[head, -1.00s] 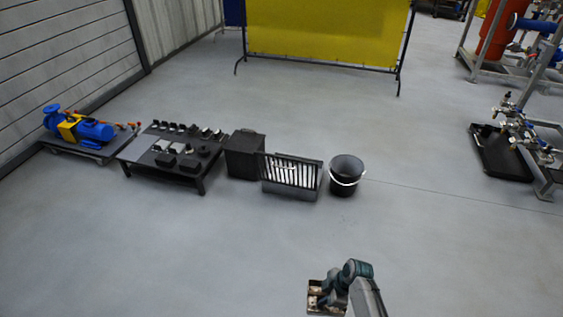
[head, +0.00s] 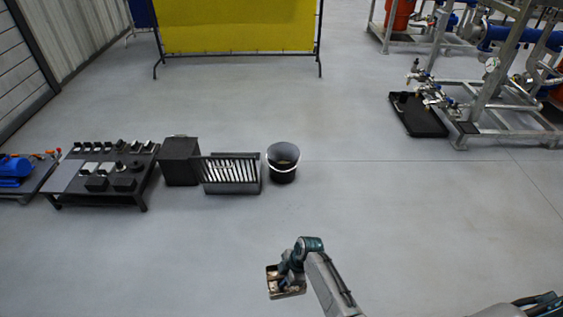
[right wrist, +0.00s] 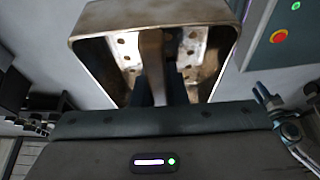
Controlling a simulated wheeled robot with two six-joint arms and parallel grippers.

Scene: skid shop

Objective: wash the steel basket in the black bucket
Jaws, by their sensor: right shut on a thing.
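The steel basket (head: 287,292) is a small, open rectangular box at the bottom middle of the head view. The right wrist view shows its stained walls and perforated floor (right wrist: 193,45) close up. My right gripper (head: 286,281) is shut on the basket, at the upright middle piece (right wrist: 152,55) inside it, and holds it in front of me. The basket is apart from the bucket. My left gripper is not in view.
Left of the bucket stand a slatted rack (head: 231,188), a dark box (head: 180,161) and a low black table (head: 75,188) with several small parts. A pipe skid (head: 495,125) and black tray (head: 420,117) are at right. Grey floor (head: 200,245) between me and the bucket is clear.

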